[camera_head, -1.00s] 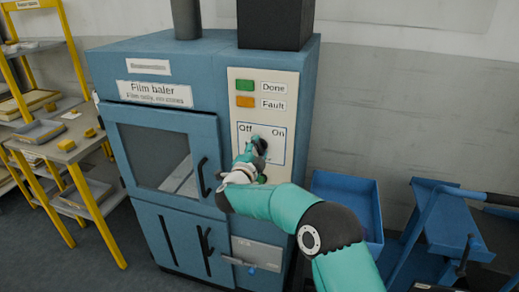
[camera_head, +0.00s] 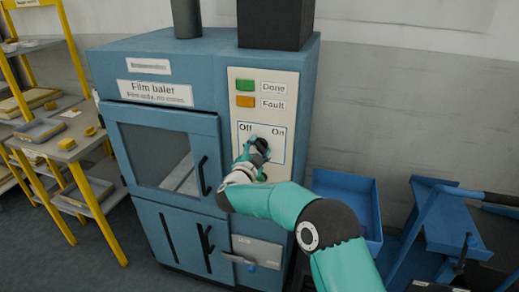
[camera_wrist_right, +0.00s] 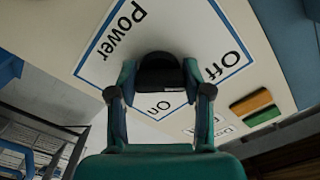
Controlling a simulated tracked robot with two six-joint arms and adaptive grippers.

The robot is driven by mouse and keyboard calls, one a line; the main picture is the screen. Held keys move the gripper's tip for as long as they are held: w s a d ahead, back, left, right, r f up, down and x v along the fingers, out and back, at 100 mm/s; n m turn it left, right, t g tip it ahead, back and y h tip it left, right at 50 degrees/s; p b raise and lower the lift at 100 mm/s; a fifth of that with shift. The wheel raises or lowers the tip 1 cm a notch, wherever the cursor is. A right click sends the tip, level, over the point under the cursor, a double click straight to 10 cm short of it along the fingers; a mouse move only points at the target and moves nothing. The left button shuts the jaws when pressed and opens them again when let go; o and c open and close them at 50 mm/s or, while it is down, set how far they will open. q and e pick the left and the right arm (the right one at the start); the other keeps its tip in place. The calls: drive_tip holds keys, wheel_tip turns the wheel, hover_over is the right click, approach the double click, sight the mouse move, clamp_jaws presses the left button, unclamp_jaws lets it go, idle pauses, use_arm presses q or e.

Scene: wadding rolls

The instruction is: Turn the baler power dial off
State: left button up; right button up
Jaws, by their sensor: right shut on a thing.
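The blue film baler (camera_head: 205,75) stands in the middle of the head view, with a pale control panel (camera_head: 276,170) on its right side. The black power dial (camera_head: 263,144) sits in a blue-outlined square, with Off printed at upper left and On at upper right. My right gripper (camera_head: 257,150) is at the panel, shut on the dial. In the right wrist view the dial (camera_wrist_right: 160,72) is between the two fingers of the gripper (camera_wrist_right: 160,90). The dial's pointer is hidden, so its setting cannot be read. My left gripper is not in view.
A green Done lamp (camera_head: 244,86) and an orange Fault lamp (camera_head: 245,102) are above the dial. A lever (camera_head: 240,261) is below. The baler door handle (camera_head: 204,176) is left of my arm. A blue bin (camera_head: 347,190) and cart (camera_head: 450,225) stand right; a yellow-framed shelf (camera_head: 90,205) stands left.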

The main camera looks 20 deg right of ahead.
drive_tip(key=shift+a+f, duration=0.15)
drive_tip(key=shift+f, duration=0.35)
drive_tip(key=o, duration=1.2)
drive_tip(key=shift+c, duration=0.2)
drive_tip(key=shift+r, duration=0.2)
drive_tip(key=shift+r, duration=0.1)
drive_tip(key=v, duration=1.2)
